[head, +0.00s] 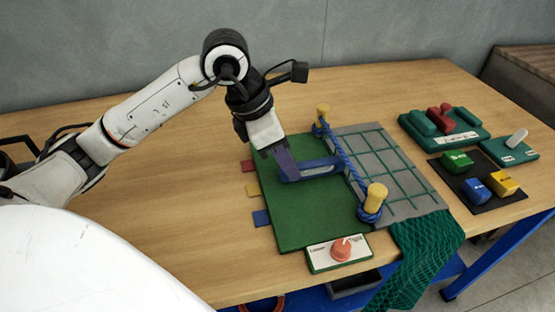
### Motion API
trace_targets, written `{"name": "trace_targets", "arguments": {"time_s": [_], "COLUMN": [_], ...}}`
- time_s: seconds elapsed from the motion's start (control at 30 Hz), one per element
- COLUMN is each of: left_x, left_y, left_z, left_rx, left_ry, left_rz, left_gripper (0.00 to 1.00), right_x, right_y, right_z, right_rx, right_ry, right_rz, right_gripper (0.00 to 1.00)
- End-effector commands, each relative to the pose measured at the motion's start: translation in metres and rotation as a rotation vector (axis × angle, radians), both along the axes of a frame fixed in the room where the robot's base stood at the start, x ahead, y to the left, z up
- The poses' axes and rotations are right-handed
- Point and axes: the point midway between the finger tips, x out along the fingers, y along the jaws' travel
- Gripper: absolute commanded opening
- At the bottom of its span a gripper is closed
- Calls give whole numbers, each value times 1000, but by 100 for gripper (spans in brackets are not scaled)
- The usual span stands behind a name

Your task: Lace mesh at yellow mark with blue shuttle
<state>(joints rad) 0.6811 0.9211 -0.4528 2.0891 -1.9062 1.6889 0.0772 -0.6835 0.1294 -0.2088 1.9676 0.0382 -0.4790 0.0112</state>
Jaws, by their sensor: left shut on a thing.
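The mesh (385,165) is a grey panel with green cords, right of a blue rope (345,155) strung between two yellow posts. A yellow tab (252,190) sticks out at the left edge of the green board (290,215), between a red tab (247,166) and a blue tab (262,218). My left gripper (273,150) is shut on the blue shuttle (318,168) over the board. The shuttle's far end is close to the rope; I cannot tell whether it touches it. The fingertips are partly hidden. My right gripper is out of view.
A small panel with an orange knob (341,249) sits at the board's front edge. Green netting (428,250) hangs over the table edge. At right are a green holder with a red piece (440,118), a panel with a white lever (516,138), and green, blue and yellow blocks on a dark mat (485,207).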

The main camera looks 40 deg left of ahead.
Motion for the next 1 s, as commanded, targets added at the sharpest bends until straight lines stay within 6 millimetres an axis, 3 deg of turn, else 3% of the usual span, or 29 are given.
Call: {"name": "trace_targets", "arguments": {"time_s": [1.0], "left_x": [60], "left_y": [-51], "left_z": [0], "left_rx": [-1], "left_ry": [-1], "left_rz": [1], "left_gripper": [0], "right_x": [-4], "right_y": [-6], "right_z": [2], "right_rx": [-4], "right_ry": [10], "right_rz": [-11], "right_gripper": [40]}}
